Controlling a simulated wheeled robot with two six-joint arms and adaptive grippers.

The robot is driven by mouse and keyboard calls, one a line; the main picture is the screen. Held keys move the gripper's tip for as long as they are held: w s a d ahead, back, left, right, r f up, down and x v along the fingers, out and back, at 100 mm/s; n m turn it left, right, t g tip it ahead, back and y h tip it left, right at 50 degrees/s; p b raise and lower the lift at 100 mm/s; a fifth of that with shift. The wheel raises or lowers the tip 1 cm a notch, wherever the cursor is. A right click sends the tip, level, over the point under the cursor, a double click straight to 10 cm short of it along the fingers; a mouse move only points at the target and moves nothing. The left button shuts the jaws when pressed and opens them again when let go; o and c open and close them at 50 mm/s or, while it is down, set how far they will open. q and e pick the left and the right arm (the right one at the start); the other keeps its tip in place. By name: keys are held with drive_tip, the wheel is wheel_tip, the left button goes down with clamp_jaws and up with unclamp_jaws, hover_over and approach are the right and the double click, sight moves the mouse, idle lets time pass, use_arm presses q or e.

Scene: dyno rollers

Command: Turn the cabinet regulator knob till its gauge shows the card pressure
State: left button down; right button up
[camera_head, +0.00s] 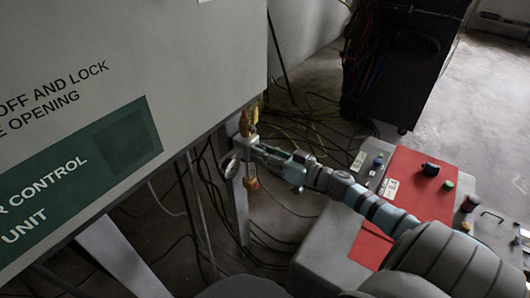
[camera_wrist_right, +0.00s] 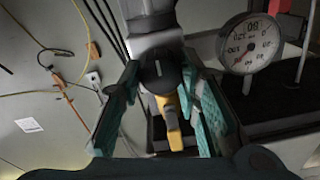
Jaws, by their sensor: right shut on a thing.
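In the right wrist view, the black round regulator knob (camera_wrist_right: 160,72) with a pale pointer line sits between the two teal finger pads of my right gripper (camera_wrist_right: 163,84), which is shut on it. A round white gauge (camera_wrist_right: 251,43) with a red needle stands right of the knob; its dial looks tilted and its exact reading is too small to tell. In the head view, my right gripper (camera_head: 250,150) reaches to fittings beneath the grey cabinet (camera_head: 200,60); the knob is not clear there. I cannot make out a card showing a pressure. My left gripper is not in view.
A yellow lever (camera_wrist_right: 172,122) shows just below the knob, between the fingers. Cables hang and lie on the floor below the cabinet. A dark rack (camera_head: 405,60) stands behind.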

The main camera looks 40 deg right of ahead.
drive_tip(key=n+p, duration=0.2)
drive_tip(key=n, duration=0.2)
drive_tip(key=shift+n+p, duration=0.3)
drive_tip(key=shift+p, duration=0.05)
drive_tip(key=o, duration=1.1)
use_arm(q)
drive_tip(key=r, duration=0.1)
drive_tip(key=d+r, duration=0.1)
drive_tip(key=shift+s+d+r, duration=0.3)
use_arm(e)
drive_tip(key=shift+o, duration=0.2)
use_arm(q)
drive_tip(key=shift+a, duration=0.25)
use_arm(e)
drive_tip(key=v, duration=1.2)
